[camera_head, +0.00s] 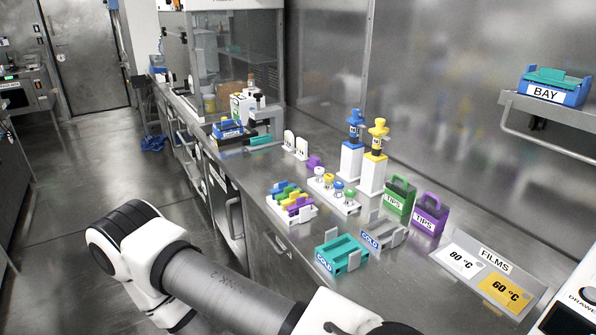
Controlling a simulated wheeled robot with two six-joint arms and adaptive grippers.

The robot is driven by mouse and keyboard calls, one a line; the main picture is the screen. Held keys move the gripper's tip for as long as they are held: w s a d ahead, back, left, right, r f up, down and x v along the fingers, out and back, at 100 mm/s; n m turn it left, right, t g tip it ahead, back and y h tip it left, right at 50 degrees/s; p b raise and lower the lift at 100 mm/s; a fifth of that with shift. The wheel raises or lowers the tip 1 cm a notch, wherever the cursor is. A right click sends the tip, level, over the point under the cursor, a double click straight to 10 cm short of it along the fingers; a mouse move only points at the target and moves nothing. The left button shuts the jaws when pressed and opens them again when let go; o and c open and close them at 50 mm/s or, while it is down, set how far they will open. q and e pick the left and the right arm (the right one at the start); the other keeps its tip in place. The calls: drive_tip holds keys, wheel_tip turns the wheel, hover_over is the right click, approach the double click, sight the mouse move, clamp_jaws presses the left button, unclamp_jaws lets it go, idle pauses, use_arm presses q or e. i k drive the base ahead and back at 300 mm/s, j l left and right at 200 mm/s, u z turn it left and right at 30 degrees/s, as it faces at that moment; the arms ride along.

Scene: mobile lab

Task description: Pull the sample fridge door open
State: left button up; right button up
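Under the bench, left of centre, is a dark-fronted door (223,198) with a small white label and a vertical bar handle (236,217). It looks like the sample fridge door and appears shut, though it is seen at a steep angle and its label is too small to read. One of my white and grey arms crosses the bottom of the view, in front of the lower cabinets. Neither gripper shows, so I cannot see what they hold.
The steel bench (262,187) carries blue and yellow pipettes (376,140), tip boxes (429,214), a teal cold block (341,256) and tube racks. A BAY shelf (575,119) juts out at right. Open floor (90,195) lies left of the bench.

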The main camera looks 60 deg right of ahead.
sight(223, 212)
drive_tip(key=i+l+z, duration=0.15)
drive_tip(key=z, duration=0.2)
drive_tip(key=i+l+z, duration=0.1)
drive_tip(key=i+z, duration=0.35)
drive_tip(key=z, duration=0.3)
drive_tip(key=i+u, duration=0.3)
drive_tip(key=i, duration=0.15)
drive_tip(key=i+l+u, duration=0.35)
drive_tip(key=i+j+z, duration=0.1)
drive_tip(key=i+z, duration=0.15)
drive_tip(key=i+j+z, duration=0.15)
drive_tip(key=z, duration=0.15)
drive_tip(key=i+j+z, duration=0.1)
drive_tip(key=z, duration=0.6)
drive_tip(key=i+j+z, duration=0.1)
drive_tip(key=z, duration=0.3)
drive_tip(key=i+j+z, duration=0.1)
drive_tip(key=j+z, duration=0.3)
drive_tip(key=j, duration=0.25)
drive_tip(key=j+z, duration=0.4)
drive_tip(key=j, duration=0.3)
